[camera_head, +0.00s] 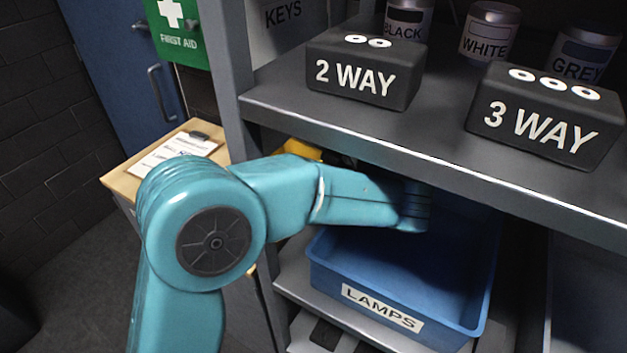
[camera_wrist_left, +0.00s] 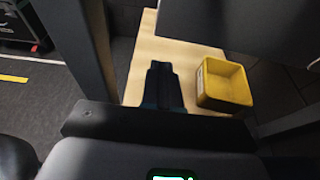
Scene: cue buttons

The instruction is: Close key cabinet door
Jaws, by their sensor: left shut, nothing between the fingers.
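A grey panel marked KEYS (camera_head: 285,22) shows at the top of the head view, behind the shelf upright. Only its lower part is in the picture, and I cannot tell whether it is the cabinet's door or how far it stands open. My left arm reaches in from the left under the upper shelf, and its gripper is hidden in the head view. In the left wrist view my left gripper (camera_wrist_left: 162,68) is shut and empty, over a pale wooden surface. My right gripper is not in view.
A grey shelf (camera_head: 400,150) above my arm carries the 2 WAY box (camera_head: 362,75), the 3 WAY box (camera_head: 545,118) and several canisters. A blue LAMPS bin (camera_head: 455,312) sits below. A yellow bin (camera_wrist_left: 222,84) stands beside the left fingers. A blue door (camera_head: 125,75) is at left.

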